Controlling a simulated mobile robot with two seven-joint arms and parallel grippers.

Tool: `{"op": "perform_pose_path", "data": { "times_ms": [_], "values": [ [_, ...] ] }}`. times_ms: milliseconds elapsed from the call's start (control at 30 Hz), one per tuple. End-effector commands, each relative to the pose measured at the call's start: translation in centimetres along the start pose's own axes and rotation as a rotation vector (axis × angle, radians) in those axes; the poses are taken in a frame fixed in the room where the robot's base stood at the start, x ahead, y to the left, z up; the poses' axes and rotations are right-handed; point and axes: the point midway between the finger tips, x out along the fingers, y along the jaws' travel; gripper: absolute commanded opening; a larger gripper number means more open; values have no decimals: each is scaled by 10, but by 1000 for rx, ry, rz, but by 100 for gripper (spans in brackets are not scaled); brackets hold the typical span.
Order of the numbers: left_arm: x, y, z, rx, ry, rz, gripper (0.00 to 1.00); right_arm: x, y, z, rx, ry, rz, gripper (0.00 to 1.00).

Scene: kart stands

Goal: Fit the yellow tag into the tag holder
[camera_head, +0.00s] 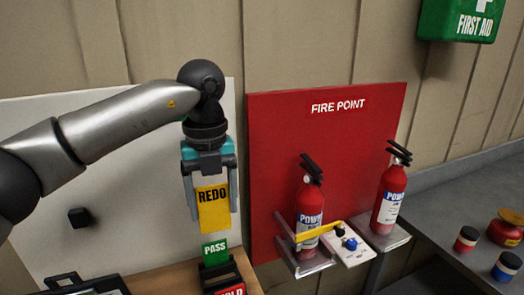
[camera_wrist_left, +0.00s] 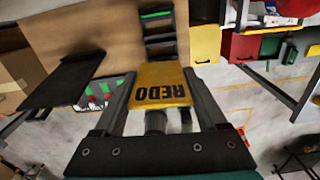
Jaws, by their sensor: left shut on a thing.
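My left gripper (camera_head: 211,208) is shut on the yellow tag (camera_head: 213,212), which reads REDO, with one finger on each side. The tag hangs upright in the head view and also shows between the fingers in the left wrist view (camera_wrist_left: 160,88). Below it stands the dark tag holder (camera_head: 216,271), with a green PASS tag (camera_head: 215,252) and a red HOLD tag (camera_head: 232,291) in it. The yellow tag's lower edge appears just above the green tag. The holder's black slots (camera_wrist_left: 160,42) show beyond the tag in the wrist view. My right gripper is not in view.
A red fire point board (camera_head: 330,140) stands right of the gripper, with two extinguishers (camera_head: 311,205) (camera_head: 389,195) on shelves. A white panel (camera_head: 110,150) is behind my arm. A dark tray-like thing (camera_head: 85,286) lies at lower left. Jars (camera_head: 466,239) stand far right.

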Motion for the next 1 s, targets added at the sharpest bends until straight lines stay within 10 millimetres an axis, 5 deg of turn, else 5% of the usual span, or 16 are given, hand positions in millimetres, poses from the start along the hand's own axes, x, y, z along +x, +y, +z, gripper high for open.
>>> {"op": "perform_pose_path", "data": {
  "times_ms": [1000],
  "values": [
    [61, 42, -33, 1468, -4, 2, 22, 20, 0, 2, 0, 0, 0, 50]
  ]
}}
